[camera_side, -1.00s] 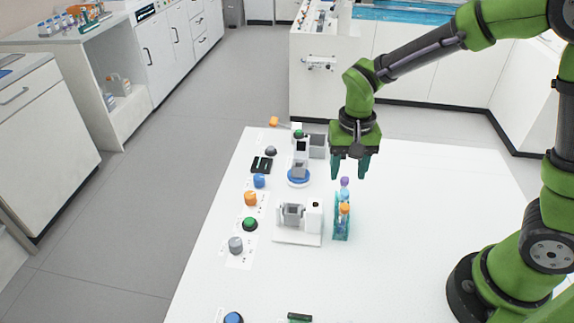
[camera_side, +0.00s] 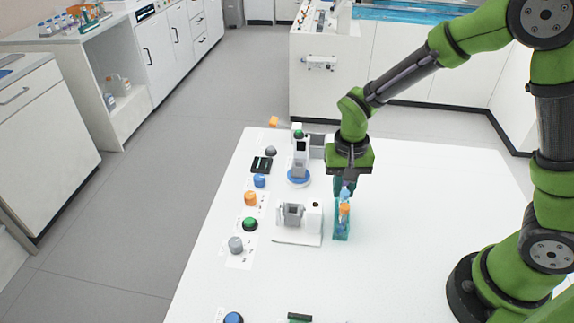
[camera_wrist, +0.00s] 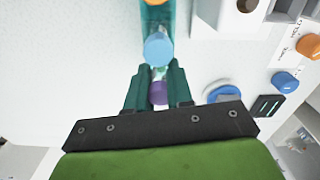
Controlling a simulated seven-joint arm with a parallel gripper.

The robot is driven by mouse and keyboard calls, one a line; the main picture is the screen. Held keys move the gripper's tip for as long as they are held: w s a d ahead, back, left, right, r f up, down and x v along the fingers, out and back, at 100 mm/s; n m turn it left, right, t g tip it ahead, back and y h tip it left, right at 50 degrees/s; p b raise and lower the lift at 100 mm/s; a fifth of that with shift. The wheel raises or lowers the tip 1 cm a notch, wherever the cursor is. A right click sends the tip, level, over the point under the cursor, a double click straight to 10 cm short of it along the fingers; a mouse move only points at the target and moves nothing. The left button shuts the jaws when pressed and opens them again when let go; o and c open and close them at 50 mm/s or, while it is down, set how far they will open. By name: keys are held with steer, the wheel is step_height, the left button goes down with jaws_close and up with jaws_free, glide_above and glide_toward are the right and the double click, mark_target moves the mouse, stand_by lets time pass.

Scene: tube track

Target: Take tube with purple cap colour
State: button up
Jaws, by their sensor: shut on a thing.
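My gripper (camera_side: 345,189) is low over the far end of a teal tube rack (camera_side: 342,231) on the white table. In the wrist view the purple cap (camera_wrist: 158,93) lies between the two teal fingers of my gripper (camera_wrist: 159,80), which are shut on the purple-capped tube. In the side view the fingers hide that cap. The rack also holds a tube with a blue cap (camera_wrist: 158,50) and one with an orange cap (camera_side: 345,209), both nearer the side camera than the purple one. I cannot tell if the purple-capped tube still sits in the rack.
A grey and white device (camera_side: 293,215) stands just left of the rack. A white device with a blue round base (camera_side: 299,178) is farther back. Several coloured knobs, such as a green one (camera_side: 250,224), line the left edge. The table right of the rack is clear.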

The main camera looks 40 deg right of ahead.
step_height(320, 180, up, 10)
stand_by(0.7)
